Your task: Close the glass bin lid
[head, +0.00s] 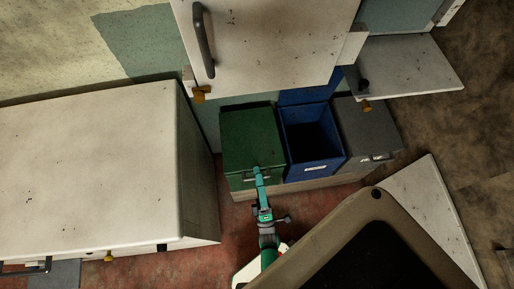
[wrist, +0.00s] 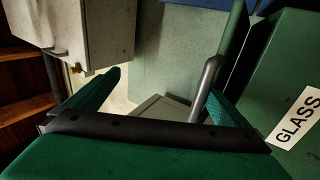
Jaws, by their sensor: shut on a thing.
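The glass bin (head: 240,155) is the green one at the left of a row of three. Its white GLASS label (wrist: 297,117) shows at the right of the wrist view. Its green lid (head: 252,128) lies over the top, almost level. In the wrist view a dark line runs between the lid's edge (wrist: 232,38) and the bin body; I cannot tell whether the lid is fully down. My gripper (head: 257,173) is at the lid's front edge, shut on the grey lid handle (wrist: 208,80), which shows by the right finger in the wrist view.
The blue bin (head: 316,171) beside it is open, with its lid raised behind. A grey bin (head: 367,132) stands to its right with its lid down. A white cabinet (head: 265,45) hangs above, and a white counter (head: 85,170) stands at left. Red floor (head: 205,262) is clear in front.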

